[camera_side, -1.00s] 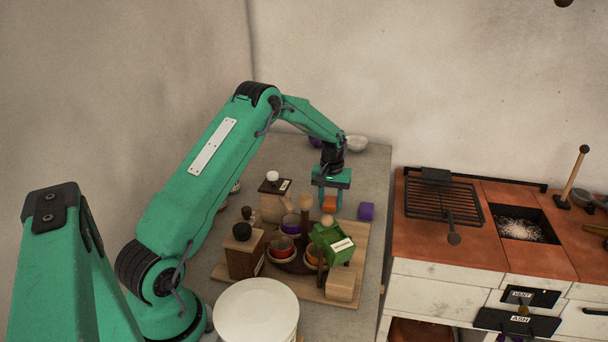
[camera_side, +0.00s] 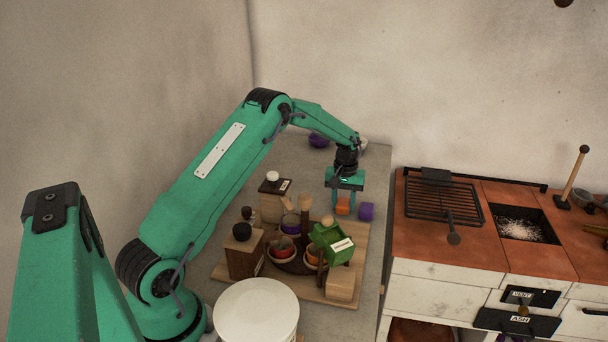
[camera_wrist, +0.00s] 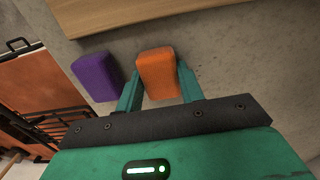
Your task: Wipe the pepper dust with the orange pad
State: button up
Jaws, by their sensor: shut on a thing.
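My gripper (camera_side: 344,205) is shut on the orange pad (camera_wrist: 157,72), with one finger on each side of it. The orange pad also shows between the fingertips in the side view (camera_side: 343,207), low over the grey counter or touching it; I cannot tell which. A purple pad (camera_side: 366,212) lies just to its right, apart from it; in the wrist view the purple pad (camera_wrist: 97,77) is to its left. I cannot clearly make out pepper dust on the counter.
A wooden board (camera_side: 357,262) with jars, spice bowls and a green box (camera_side: 332,243) stands close in front of my gripper. A purple bowl (camera_side: 318,140) is at the back. The stove grill (camera_side: 430,200) is to the right.

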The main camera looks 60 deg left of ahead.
aim_at(327, 208)
jog(key=shift+w+d+f, duration=0.25)
jog(key=shift+w+d, duration=0.35)
jog(key=shift+d, duration=0.25)
jog(key=shift+r, duration=0.15)
jog(key=shift+a, duration=0.1)
jog(key=shift+s+a+r, duration=0.25)
jog(key=shift+s+a, duration=0.9)
jog(key=shift+a, duration=0.05)
jog(key=shift+s+a+f, duration=0.15)
jog(key=shift+s+a, duration=1)
jog(key=shift+a, duration=0.05)
jog(key=shift+s, duration=0.1)
